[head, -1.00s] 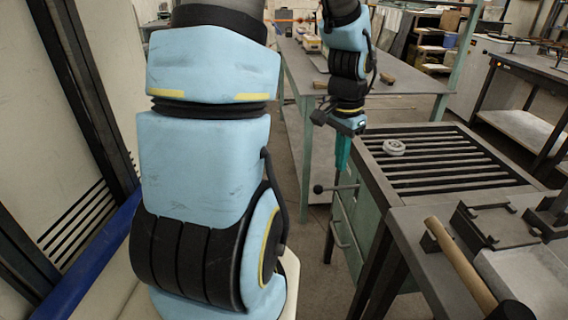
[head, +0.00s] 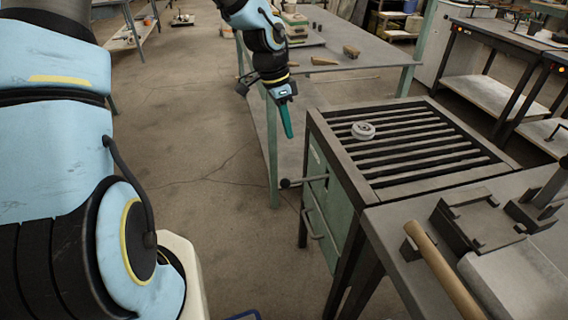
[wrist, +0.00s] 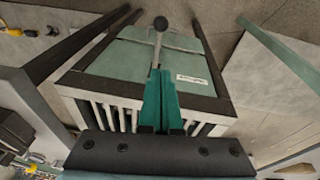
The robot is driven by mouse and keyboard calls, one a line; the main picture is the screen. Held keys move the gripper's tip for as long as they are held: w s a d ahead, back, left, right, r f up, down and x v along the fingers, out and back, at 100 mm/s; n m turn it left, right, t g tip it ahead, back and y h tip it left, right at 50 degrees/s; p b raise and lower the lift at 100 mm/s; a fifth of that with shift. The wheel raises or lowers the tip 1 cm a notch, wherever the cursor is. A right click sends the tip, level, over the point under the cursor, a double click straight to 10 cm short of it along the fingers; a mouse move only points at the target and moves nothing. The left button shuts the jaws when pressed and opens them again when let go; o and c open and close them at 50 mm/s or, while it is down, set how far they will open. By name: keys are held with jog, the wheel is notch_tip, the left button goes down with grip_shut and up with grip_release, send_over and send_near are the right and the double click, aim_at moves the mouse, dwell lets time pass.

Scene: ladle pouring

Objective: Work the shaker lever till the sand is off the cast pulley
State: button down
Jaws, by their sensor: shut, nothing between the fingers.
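The cast pulley (head: 363,130), a small pale ring-shaped wheel, lies on the slatted grate of the shaker table (head: 330,134), near its far left part. Whether sand clings to it is too small to tell. The shaker lever (head: 304,182) sticks out from the green front of the shaker, with a dark ball knob at its end; the knob also shows in the wrist view (wrist: 161,23). My gripper (head: 288,134) has teal fingers, shut and empty, pointing down above and beyond the knob, apart from it. In the wrist view the fingers (wrist: 158,75) point toward the lever.
A bench (head: 410,240) with metal moulds and a wooden-handled tool (head: 440,265) stands at the near right. A drawer handle (head: 312,225) sits below the lever. The floor left of the shaker is clear.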

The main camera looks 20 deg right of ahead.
jog(key=x, duration=0.4)
jog(key=a+p+x, duration=0.1)
jog(key=x, duration=0.3)
jog(key=a+x, duration=0.1)
jog(key=x, duration=0.3)
jog(key=shift+s+a+f+p, duration=0.1)
jog(key=shift+f+p, duration=0.2)
jog(key=shift+p, duration=0.05)
jog(key=shift+a+f, duration=0.2)
jog(key=shift+f, duration=0.2)
